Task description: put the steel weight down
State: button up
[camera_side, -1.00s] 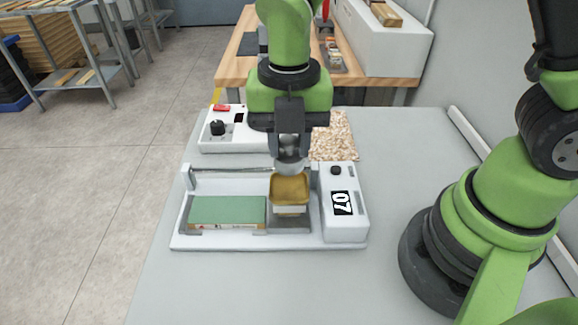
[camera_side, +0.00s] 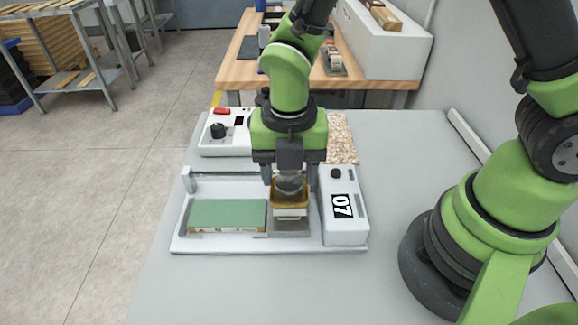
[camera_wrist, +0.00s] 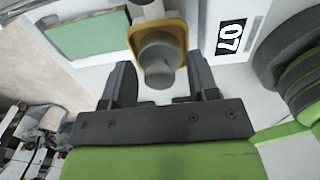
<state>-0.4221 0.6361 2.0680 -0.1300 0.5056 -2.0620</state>
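The steel weight (camera_side: 289,187) is a grey cylinder with a smaller knob on top. It sits upright in the yellow-rimmed holder (camera_side: 275,203) on the roller coater (camera_side: 342,228). The wrist view shows the weight (camera_wrist: 160,60) inside the yellow rim (camera_wrist: 134,33). My gripper (camera_side: 289,173) is right above the holder, pointing down. In the wrist view its fingers (camera_wrist: 162,80) stand apart on both sides of the weight, with gaps to the knob, so it looks open. The underside of the weight is hidden.
A green pad (camera_side: 228,213) lies on the coater's bed, left of the holder. A white control box (camera_side: 224,142) with a black knob and a speckled board (camera_side: 342,138) stand behind. The grey table is clear in front and right of the coater.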

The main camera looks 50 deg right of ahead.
notch_tip(320, 180, up, 12)
jog(key=s+d+r+m+t+y, duration=0.1)
jog(key=s+d+r+m+t, duration=0.2)
jog(key=m, duration=1.2)
jog(key=s+d+r+m+t+y, duration=0.1)
jog(key=s+d+r+m+t, duration=0.3)
jog(key=m, duration=1.2)
jog(key=s+d+r, duration=0.1)
jog(key=s, duration=0.3)
jog(key=shift+s+d+r, duration=0.15)
jog(key=shift+d+r, duration=0.2)
jog(key=shift+d, duration=0.05)
